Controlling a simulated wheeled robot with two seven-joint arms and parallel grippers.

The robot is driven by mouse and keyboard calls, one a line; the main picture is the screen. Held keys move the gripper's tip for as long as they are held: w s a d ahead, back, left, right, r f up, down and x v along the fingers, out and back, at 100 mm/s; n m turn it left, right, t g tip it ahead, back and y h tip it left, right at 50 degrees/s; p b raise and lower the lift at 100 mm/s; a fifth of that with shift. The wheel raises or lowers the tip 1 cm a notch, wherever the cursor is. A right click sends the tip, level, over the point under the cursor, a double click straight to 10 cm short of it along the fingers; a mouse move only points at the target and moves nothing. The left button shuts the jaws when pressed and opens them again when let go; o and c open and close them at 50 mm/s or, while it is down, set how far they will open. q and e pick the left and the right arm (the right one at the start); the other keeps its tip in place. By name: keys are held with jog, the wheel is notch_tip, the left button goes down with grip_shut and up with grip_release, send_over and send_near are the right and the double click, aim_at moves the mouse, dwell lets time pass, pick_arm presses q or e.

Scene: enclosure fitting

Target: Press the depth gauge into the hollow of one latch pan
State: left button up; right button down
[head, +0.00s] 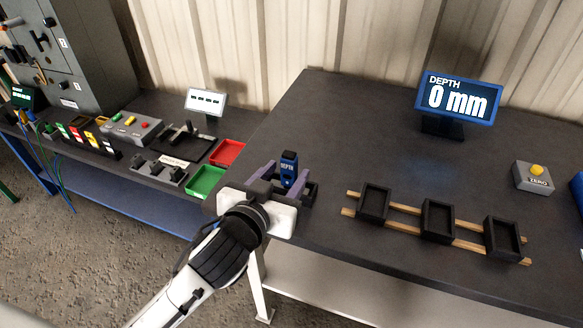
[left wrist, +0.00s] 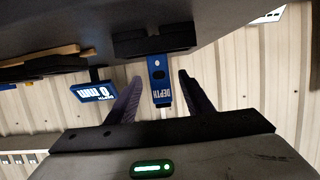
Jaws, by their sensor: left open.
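The blue depth gauge (head: 289,168) stands upright in a dark holder (head: 309,192) near the table's left edge. My left gripper (head: 282,178) is open, with its fingers on either side of the gauge. In the left wrist view the gauge (left wrist: 160,80) lies between the spread fingers (left wrist: 156,95), with a gap on both sides. Three black latch pans sit on wooden rails: the left pan (head: 374,202), the middle pan (head: 437,220) and the right pan (head: 503,239). Their hollows face up and look empty. My right gripper is not in view.
A display (head: 458,98) reading 0 mm stands at the back. A grey box with a yellow ZERO button (head: 533,177) is at the right. Green (head: 206,182) and red (head: 227,152) trays lie on the left bench. The table between holder and display is clear.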

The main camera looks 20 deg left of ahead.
pick_arm(q)
jog(key=x, duration=0.6)
jog(key=shift+w+f, duration=0.25)
jog(key=shift+f, duration=0.05)
grip_shut()
